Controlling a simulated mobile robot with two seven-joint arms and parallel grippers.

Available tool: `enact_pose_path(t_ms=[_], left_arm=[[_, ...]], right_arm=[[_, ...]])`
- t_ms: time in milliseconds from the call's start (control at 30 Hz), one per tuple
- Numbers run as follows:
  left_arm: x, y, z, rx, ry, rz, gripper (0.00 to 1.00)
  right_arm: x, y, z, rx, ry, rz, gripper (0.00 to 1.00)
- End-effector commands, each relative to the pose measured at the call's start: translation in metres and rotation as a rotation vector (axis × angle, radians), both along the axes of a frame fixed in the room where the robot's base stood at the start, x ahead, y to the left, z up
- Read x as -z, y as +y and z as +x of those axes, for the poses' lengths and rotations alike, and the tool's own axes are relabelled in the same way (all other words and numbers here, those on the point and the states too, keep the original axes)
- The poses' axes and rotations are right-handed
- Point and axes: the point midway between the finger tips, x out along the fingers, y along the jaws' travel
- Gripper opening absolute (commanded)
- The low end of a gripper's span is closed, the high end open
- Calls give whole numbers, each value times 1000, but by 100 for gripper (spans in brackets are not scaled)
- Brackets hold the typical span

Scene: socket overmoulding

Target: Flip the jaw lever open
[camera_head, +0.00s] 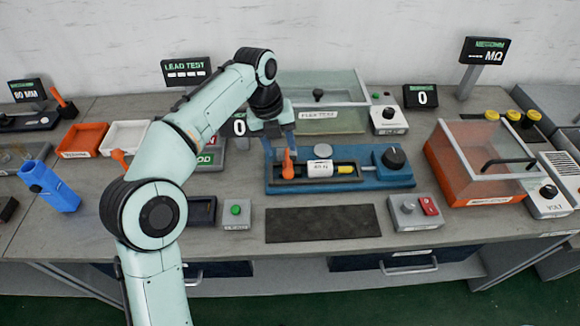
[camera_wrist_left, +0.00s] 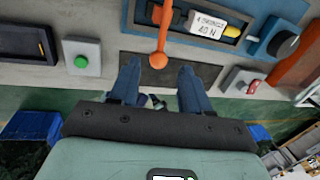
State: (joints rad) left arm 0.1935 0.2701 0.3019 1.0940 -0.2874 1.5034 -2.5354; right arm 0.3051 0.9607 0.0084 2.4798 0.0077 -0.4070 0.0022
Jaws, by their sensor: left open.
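The orange jaw lever (camera_head: 288,164) stands up at the left end of the blue pull-test fixture (camera_head: 390,181). In the wrist view the lever (camera_wrist_left: 162,40) ends in a round knob that points toward my fingers. A white labelled cylinder (camera_head: 319,170) with a yellow end lies in the fixture's dark channel, right of the lever. My left gripper (camera_head: 279,143) is open, fingers down, just above and behind the lever in the head view. In the wrist view the knob lies just beyond the gap between the fingertips (camera_wrist_left: 160,75); contact cannot be told. My right gripper is not in view.
A dark mat (camera_head: 322,222) lies in front of the fixture. A green-button box (camera_head: 236,214) is at its front left and a red-switch box (camera_head: 414,212) at its front right. A clear-covered flex test box (camera_head: 322,122) stands behind. An orange clear-lidded box (camera_head: 470,170) stands right.

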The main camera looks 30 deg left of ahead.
Motion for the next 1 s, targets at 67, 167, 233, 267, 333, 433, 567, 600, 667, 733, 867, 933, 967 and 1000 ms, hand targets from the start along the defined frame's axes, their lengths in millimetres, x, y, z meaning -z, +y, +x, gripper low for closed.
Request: enact_pose_path(t_ms=[67,167,233,267,333,433,567,600,667,733,867,933,967,1000], left_arm=[[23,-3,1,0,6,0,47],[44,-6,4,0,6,0,47],[58,-8,5,1,6,0,47],[63,-9,6,0,5,-1,47],[75,-11,7,0,5,-1,47],[87,-13,9,-1,3,-1,47],[96,-15,10,-2,2,-1,47],[97,-15,10,-2,1,-1,47],[98,-15,11,-2,1,-1,47],[99,-15,11,-2,1,-1,47],[98,-15,11,-2,1,-1,47],[98,-15,11,-2,1,-1,37],[98,-15,11,-2,1,-1,28],[98,-15,11,-2,1,-1,15]], right_arm=[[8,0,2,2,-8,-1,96],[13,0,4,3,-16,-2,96],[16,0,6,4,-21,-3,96],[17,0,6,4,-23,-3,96],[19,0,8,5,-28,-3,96],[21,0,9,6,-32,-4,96],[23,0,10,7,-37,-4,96],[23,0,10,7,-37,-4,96],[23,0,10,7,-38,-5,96],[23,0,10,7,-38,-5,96],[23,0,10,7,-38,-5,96],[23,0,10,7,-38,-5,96],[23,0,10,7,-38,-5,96],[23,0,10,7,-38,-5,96]])
